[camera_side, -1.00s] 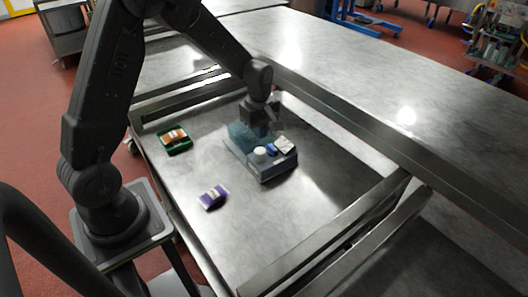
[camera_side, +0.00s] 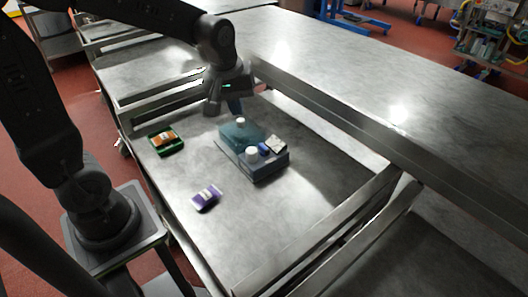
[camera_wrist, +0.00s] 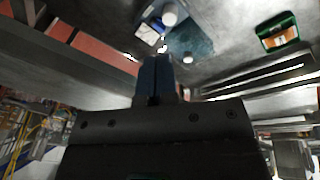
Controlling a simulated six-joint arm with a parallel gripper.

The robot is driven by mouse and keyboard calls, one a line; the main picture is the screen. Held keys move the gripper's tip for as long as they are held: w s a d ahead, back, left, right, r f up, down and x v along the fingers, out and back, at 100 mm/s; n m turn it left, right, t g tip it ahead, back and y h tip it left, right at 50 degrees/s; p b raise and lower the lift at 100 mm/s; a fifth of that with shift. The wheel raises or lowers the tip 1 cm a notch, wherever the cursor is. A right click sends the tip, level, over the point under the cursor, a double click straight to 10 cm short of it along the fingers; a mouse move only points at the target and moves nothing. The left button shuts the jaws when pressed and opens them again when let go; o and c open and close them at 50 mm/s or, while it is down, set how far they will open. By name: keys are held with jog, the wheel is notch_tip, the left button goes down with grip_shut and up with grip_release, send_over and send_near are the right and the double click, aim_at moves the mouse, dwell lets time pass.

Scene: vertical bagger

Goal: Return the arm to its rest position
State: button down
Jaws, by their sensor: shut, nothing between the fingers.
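My gripper (camera_side: 235,106) is raised above the table behind the blue-grey box, apart from everything on the table. It is shut with nothing between its fingers; the closed blue fingers also show in the wrist view (camera_wrist: 154,78). The blue-grey box (camera_side: 262,173) lies on the steel table, with a translucent teal cover (camera_side: 241,133) over its far left part. A white knob tops the cover. A white cap (camera_side: 252,154), a small blue item and a white-and-black label piece (camera_side: 277,144) sit at the box's near right end.
A green tray (camera_side: 177,149) with an orange-brown packet (camera_side: 163,139) lies left of the box. A purple-and-white packet (camera_side: 206,197) lies nearer. A raised steel rail (camera_side: 330,115) runs behind the table. Bare table (camera_side: 262,225) lies in front.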

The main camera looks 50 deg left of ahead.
jog(key=s+d+r+m+t, duration=0.1)
jog(key=s+d+r+m, duration=0.1)
jog(key=s+m, duration=0.3)
jog(key=s+d+r+m+t, duration=0.2)
jog(key=s+m, duration=0.3)
jog(key=s, duration=0.3)
jog(key=shift+s+d+r, duration=0.3)
jog(key=shift+d+r, duration=0.05)
jog(key=shift+r, duration=0.5)
dwell(1.8)
